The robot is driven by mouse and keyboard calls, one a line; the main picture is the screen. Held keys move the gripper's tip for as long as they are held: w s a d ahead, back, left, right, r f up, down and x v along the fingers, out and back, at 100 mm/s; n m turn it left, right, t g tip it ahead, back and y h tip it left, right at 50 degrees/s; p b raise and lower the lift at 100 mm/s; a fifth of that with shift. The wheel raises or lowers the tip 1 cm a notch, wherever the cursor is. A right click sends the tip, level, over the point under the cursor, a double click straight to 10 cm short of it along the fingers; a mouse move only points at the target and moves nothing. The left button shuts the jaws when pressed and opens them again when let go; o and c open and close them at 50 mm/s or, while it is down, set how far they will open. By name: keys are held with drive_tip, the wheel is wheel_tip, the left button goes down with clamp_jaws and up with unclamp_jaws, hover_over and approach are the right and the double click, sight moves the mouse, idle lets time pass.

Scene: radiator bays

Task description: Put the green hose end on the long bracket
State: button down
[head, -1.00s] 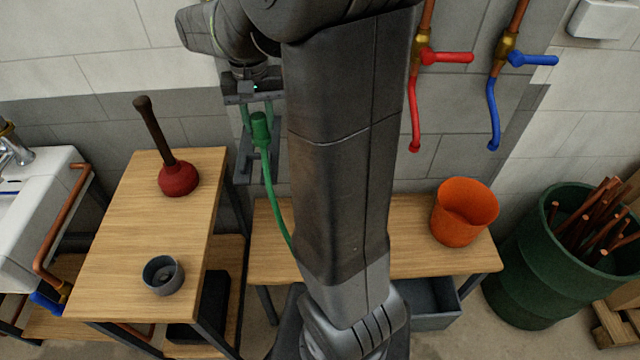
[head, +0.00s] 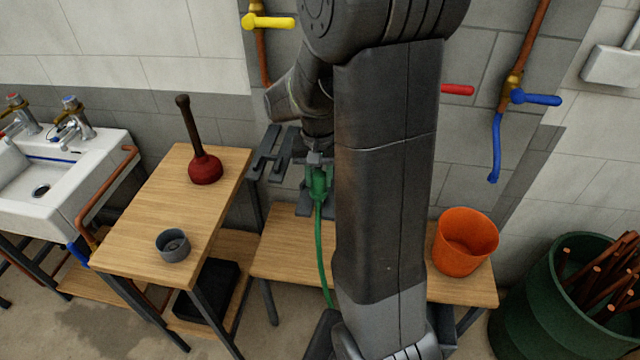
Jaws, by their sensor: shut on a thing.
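The green hose end (head: 318,182) is held in my gripper (head: 318,172), which is shut on it in front of the back wall. The green hose (head: 321,250) hangs down from it and passes behind my arm. A dark, pronged bracket (head: 270,155) stands out just left of my gripper, apart from the hose end. Another dark piece (head: 303,205) shows below and behind the hose end, partly hidden. I cannot tell for sure which of these is the long bracket. My arm hides the wall to the right of the gripper.
A wooden bench (head: 285,262) below holds an orange bucket (head: 464,243). A wooden table (head: 140,225) at left holds a plunger (head: 205,168) and a grey cup (head: 173,246). Yellow (head: 268,22), red (head: 457,90) and blue (head: 535,98) valve handles sit on wall pipes. A green barrel stands at right.

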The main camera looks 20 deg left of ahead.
sight(319, 185)
drive_tip(key=shift+f, duration=1.3)
drive_tip(key=shift+f, duration=0.1)
drive_tip(key=shift+f, duration=0.15)
drive_tip(key=c, duration=1.1)
unclamp_jaws()
drive_tip(key=shift+o, duration=0.2)
wheel_tip(319, 185, up, 12)
drive_tip(key=shift+r, duration=0.25)
